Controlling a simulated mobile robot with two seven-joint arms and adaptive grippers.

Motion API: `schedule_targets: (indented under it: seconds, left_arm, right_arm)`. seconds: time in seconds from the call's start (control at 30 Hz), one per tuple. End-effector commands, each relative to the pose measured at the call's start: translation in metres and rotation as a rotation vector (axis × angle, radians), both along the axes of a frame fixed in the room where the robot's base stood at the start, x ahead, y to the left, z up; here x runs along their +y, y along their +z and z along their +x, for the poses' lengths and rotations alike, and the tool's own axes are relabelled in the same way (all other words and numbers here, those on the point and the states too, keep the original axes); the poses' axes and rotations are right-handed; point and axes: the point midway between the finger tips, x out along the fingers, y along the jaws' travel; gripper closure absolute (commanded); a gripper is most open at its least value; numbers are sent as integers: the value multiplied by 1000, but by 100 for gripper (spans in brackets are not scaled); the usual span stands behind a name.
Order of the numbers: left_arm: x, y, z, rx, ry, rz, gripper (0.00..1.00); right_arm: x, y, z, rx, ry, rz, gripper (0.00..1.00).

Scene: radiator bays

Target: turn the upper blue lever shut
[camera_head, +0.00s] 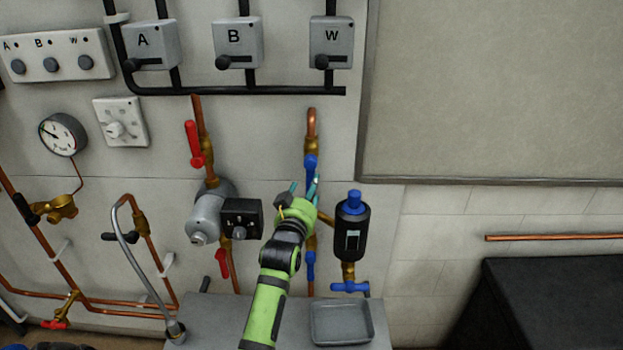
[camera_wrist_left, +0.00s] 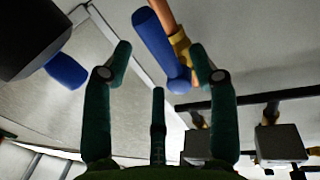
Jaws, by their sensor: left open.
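The upper blue lever (camera_head: 310,166) sits on a brass valve on the copper pipe at the middle of the wall. It lies roughly along the pipe, and its lower part is hidden by my gripper. My left gripper (camera_head: 305,185) is just below it, open and empty. A lower blue lever (camera_head: 310,265) is on the same pipe below my gripper. My right gripper is not in view.
A black filter with a blue cap (camera_head: 353,225) stands close right of my gripper; its cap shows in the wrist view (camera_wrist_left: 66,71). A grey cylinder (camera_head: 211,212) and black box (camera_head: 242,218) are at left. A grey tray (camera_head: 341,323) lies below. A bare panel (camera_head: 490,90) is upper right.

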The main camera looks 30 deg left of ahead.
Motion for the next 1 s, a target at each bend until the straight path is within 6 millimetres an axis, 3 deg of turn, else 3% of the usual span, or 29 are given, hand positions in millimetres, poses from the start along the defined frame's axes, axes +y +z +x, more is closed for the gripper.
schedule_targets:
  seconds: [0.3, 0.7, 0.73, 0.87, 1.0]
  left_arm:
    - [13, 1, 36, 1, 0, 0, 41]
    - [15, 0, 42, 0, -1, 0, 41]
    - [15, 0, 42, 0, -1, 0, 45]
    - [15, 0, 42, 1, -1, 0, 97]
    - [15, 0, 42, 1, -1, -1, 100]
  right_arm:
    - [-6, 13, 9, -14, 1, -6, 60]
    - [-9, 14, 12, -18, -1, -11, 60]
    - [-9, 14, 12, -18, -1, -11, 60]
    - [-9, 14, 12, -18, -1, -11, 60]
    - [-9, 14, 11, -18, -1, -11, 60]
